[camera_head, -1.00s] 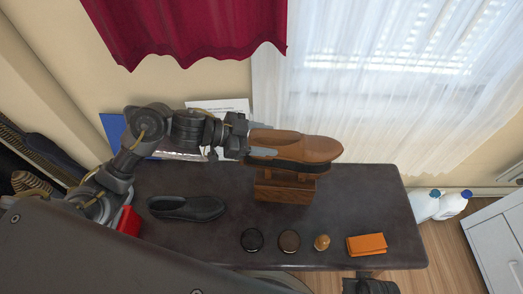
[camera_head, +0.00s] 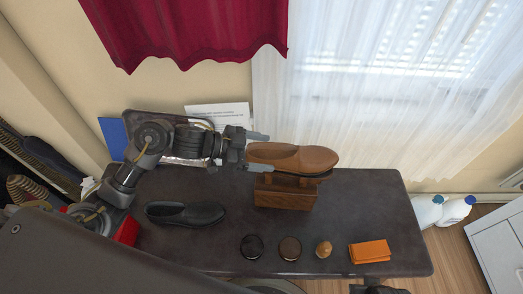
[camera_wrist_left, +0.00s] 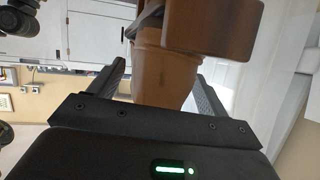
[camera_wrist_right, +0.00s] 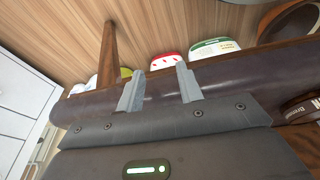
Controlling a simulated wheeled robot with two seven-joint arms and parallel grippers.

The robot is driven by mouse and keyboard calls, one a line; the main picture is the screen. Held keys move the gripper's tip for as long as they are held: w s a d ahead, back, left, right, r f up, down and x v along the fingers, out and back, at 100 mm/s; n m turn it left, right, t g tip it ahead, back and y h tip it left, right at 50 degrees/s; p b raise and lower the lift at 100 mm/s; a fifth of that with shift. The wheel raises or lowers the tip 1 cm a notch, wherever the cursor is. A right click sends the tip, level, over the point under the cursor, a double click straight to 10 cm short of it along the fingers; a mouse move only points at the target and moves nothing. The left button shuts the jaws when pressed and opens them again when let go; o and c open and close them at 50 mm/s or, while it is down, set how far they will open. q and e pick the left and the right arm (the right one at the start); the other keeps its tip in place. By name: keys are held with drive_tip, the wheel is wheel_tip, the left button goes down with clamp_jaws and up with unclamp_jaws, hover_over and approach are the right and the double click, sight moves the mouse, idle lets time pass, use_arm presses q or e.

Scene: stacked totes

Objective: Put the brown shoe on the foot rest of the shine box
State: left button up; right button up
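The brown shoe (camera_head: 294,157) lies level on top of the wooden shine box (camera_head: 284,196), its toe to the right. Its sole appears to rest on the foot rest (camera_head: 287,180), though the contact is partly hidden. My left gripper (camera_head: 260,152) is open at the heel end, one finger on each side. In the left wrist view the shoe's heel (camera_wrist_left: 166,72) is between the spread fingers, with a gap at the left finger. My right gripper (camera_wrist_right: 160,88) is open and empty near the table's front edge.
A black shoe (camera_head: 185,214) lies left of the box on the dark table (camera_head: 350,205). In front are two round tins (camera_head: 252,247) (camera_head: 290,248), a small tan knobbed item (camera_head: 324,249) and an orange cloth (camera_head: 369,251). White bottles (camera_head: 456,211) stand beyond the right edge.

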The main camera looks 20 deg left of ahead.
use_arm(q)
drive_tip(key=shift+r, duration=0.15)
drive_tip(key=shift+s+a, duration=0.1)
drive_tip(key=shift+a, duration=0.1)
drive_tip(key=p+v, duration=0.1)
drive_tip(key=v, duration=1)
drive_tip(key=shift+a+r, duration=0.2)
drive_tip(key=shift+a, duration=0.05)
use_arm(e)
drive_tip(key=x, duration=0.2)
drive_tip(key=shift+s+f, duration=0.1)
drive_tip(key=shift+f, duration=0.35)
use_arm(q)
drive_tip(key=shift+s, duration=0.1)
use_arm(e)
drive_tip(key=shift+s, duration=0.1)
